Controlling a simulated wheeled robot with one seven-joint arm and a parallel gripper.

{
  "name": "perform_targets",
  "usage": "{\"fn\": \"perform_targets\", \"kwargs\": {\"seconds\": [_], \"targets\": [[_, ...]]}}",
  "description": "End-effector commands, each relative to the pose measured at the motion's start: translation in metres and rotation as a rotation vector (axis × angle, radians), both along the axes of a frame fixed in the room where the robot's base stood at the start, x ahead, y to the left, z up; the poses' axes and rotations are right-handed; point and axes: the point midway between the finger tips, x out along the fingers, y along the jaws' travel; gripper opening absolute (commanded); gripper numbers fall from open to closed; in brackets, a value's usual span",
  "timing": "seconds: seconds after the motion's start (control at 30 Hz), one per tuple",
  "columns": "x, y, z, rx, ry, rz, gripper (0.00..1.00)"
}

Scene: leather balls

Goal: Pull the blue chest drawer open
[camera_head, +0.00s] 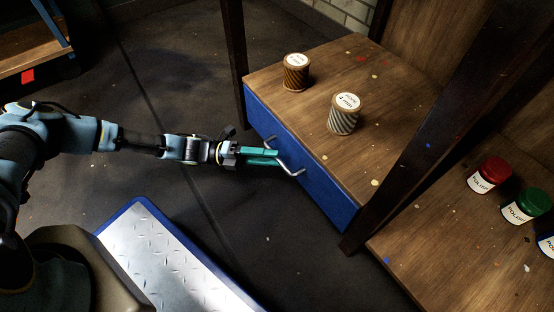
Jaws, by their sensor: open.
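The blue chest drawer (322,192) has a blue front below a wooden top (305,115). A silver bar handle (290,170) stands out from the drawer front. My gripper (277,158) reaches in from the left, with its teal fingers pointing right at the handle. The fingers are open and their tips overlap the handle in the picture. I cannot tell whether they touch it. No gap shows between the drawer front and the chest top.
Two spools, one brown (296,76) and one grey (344,118), stand on the chest top. Dark posts (398,130) flank the chest. Red (489,176) and green (527,206) jars stand on a wooden surface at right.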

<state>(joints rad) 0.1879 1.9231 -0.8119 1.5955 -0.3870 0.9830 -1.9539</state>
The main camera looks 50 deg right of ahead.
Motion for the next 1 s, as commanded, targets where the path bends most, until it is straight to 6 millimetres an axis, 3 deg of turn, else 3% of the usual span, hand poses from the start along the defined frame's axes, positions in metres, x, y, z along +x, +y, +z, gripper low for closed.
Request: {"fn": "perform_targets", "kwargs": {"seconds": [0.2,0.5,0.93,1.0], "targets": [[-0.017,-0.009,0.002,0.0,0.0,0.0,0.47],[-0.019,-0.01,0.003,0.0,-0.001,0.0,0.47],[-0.019,-0.01,0.003,0.0,-0.002,0.0,0.0],[-0.019,-0.01,0.003,0.0,-0.002,0.001,0.0]]}}
